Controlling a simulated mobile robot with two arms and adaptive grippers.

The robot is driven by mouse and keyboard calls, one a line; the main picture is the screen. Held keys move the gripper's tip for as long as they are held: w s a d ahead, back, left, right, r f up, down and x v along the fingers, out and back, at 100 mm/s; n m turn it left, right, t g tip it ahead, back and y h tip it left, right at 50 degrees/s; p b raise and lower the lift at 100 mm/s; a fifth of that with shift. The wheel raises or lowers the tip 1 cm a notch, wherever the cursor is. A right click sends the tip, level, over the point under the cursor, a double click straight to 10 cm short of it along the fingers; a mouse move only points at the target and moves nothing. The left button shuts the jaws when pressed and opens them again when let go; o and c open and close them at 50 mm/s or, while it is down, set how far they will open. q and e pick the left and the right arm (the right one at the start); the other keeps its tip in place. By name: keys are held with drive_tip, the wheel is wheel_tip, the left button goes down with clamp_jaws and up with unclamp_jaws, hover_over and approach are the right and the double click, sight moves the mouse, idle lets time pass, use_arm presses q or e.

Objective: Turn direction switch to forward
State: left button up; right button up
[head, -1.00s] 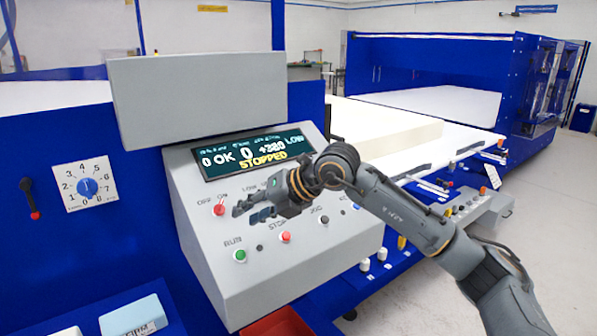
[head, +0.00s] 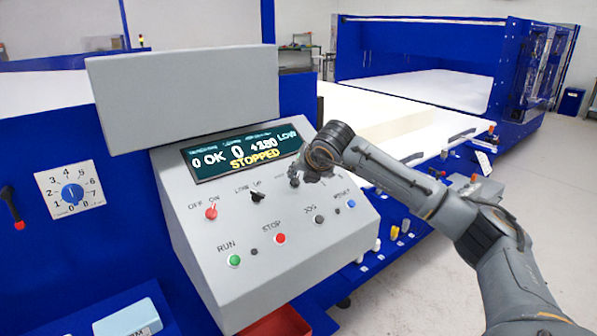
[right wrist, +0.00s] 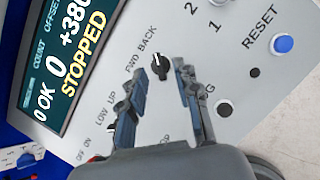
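The direction switch (right wrist: 158,68) is a small black knob on the sloped grey control panel (head: 235,215), with the labels FWD and BACK beside it in the right wrist view. I cannot tell for sure which label it points to. My right gripper (right wrist: 163,74) is open, with one fingertip on each side of the knob; contact is not clear. In the head view my right gripper (head: 294,179) is over the panel's upper right and hides the switch. My left gripper is not in view.
Close by are the LOW/UP switch (head: 257,196), red OFF/ON switch (head: 211,213), JOG button (head: 319,219) and blue RESET button (head: 351,204). Red STOP (head: 280,239) and green RUN (head: 234,260) buttons sit lower. The display (head: 243,150) reads STOPPED.

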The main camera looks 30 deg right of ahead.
sight(296, 181)
drive_tip(key=shift+x, duration=1.05)
drive_tip(key=shift+w+f+p, duration=0.3)
drive_tip(key=shift+w, duration=0.05)
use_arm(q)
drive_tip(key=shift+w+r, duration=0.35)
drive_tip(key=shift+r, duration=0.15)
use_arm(e)
drive_tip(key=shift+c, duration=0.4)
